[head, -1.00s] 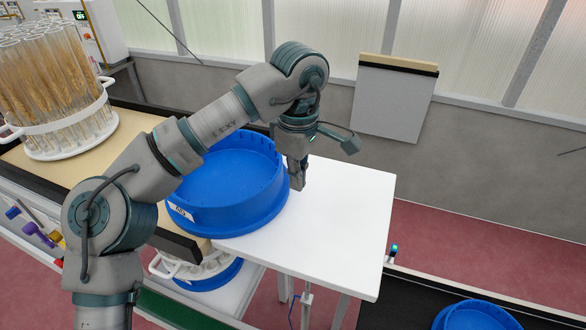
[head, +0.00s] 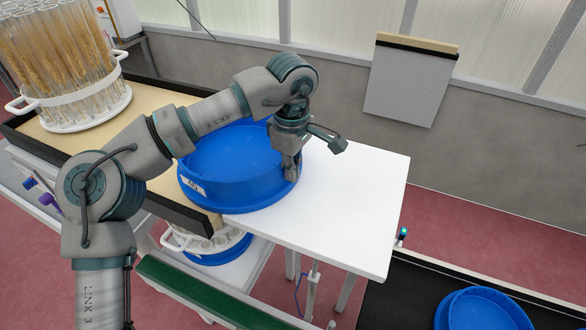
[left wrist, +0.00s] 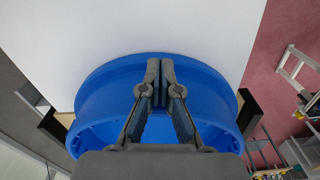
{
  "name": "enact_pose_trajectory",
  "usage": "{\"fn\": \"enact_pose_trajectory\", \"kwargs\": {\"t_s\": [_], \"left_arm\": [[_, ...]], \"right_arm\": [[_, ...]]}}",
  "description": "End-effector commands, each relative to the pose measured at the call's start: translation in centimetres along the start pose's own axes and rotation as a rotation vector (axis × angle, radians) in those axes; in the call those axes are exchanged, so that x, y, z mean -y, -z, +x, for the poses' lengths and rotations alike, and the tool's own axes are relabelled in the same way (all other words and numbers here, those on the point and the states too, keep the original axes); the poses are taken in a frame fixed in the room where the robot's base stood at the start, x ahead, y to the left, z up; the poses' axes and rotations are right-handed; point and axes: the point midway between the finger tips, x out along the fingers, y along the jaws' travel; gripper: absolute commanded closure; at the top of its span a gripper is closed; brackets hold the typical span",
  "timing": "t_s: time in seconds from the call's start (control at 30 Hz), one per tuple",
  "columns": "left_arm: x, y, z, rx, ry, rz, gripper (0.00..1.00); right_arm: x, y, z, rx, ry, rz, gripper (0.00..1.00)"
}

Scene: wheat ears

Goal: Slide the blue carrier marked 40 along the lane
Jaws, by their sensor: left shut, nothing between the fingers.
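The blue carrier marked 40 (head: 240,196) is a round, open, empty-looking tub with a white label on its near left wall. It sits across the end of the tan lane (head: 165,112) and the white tabletop (head: 345,195). My left gripper (head: 292,176) is at the carrier's right side, fingers pointing down over its rim; whether they touch it is unclear. In the left wrist view, the shut fingers (left wrist: 160,75) overlap the wall of the blue carrier (left wrist: 100,92), with nothing between them. My right gripper is not in view.
A white rack (head: 75,110) of wheat tubes stands on the lane at the far left. Another blue carrier (head: 480,312) is on a black belt at lower right. A rack with a blue base (head: 222,252) sits below the lane. The tabletop right of the carrier is clear.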

Motion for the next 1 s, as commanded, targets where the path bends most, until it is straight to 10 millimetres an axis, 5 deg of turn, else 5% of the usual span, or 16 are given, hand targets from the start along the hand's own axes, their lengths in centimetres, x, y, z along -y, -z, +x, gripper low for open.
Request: {"fn": "enact_pose_trajectory", "kwargs": {"t_s": [0.17, 0.6, 0.8, 1.0], "left_arm": [[0.0, 2.2, -0.4, 0.003, 0.002, -0.005, 1.0], [0.2, 14.8, -0.6, 0.003, 0.002, -0.007, 1.0], [0.0, 16.9, -0.2, -0.002, 0.001, -0.003, 1.0], [-0.1, 16.9, 0.0, -0.003, 0.002, -0.002, 1.0]], "right_arm": [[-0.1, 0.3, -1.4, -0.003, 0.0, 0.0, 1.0], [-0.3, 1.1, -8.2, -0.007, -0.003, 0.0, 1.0], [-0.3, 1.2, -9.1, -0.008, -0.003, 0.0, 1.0], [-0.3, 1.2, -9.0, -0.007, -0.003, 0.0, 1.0]]}}
